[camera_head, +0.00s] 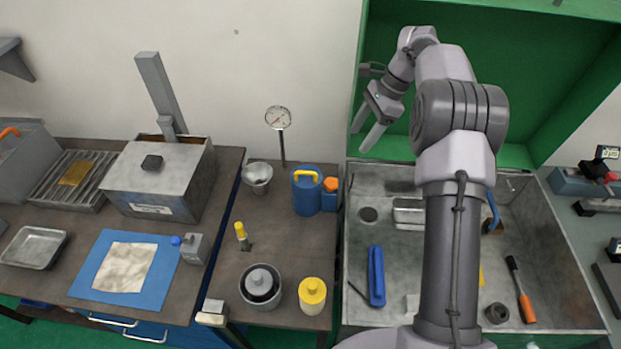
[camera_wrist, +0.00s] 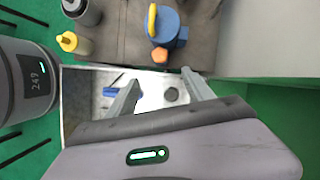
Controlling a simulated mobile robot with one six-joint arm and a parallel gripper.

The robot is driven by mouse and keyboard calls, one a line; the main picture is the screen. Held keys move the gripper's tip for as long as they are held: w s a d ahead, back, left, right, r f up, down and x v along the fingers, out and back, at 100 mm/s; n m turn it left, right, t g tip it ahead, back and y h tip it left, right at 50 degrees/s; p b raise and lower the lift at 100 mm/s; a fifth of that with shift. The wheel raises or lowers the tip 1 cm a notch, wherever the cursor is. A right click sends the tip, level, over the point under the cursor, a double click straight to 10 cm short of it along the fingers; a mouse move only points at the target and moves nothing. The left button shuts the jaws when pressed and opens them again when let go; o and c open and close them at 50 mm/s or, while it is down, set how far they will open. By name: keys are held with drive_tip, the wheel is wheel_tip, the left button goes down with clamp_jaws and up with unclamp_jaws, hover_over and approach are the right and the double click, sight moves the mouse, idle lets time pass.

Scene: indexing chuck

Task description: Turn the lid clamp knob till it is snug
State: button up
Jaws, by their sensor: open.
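A grey metal box with a sloped lid (camera_head: 160,172) stands on the left bench. A black knob (camera_head: 152,162) sits on top of its lid. I cannot tell whether this is the clamp knob or how tight it is. A small grey block with a blue knob (camera_head: 175,240) stands in front of the box. My gripper (camera_head: 366,130) is raised above the back left of the sink, far to the right of the box. In the wrist view my gripper (camera_wrist: 160,80) has its fingers apart with nothing between them. The box is not visible there.
A blue mat (camera_head: 90,290) with a cloth lies on the left bench. The middle bench holds a dial gauge (camera_head: 278,118), a blue can (camera_head: 305,192), a funnel and yellow-topped containers. The metal sink (camera_head: 400,255) holds loose tools. A green cabinet (camera_head: 540,80) stands behind my arm.

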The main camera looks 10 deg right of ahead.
sight(332, 182)
drive_tip(key=b+x, duration=0.4)
drive_tip(key=x, duration=1.3)
drive_tip(key=shift+f, duration=0.1)
clamp_jaws()
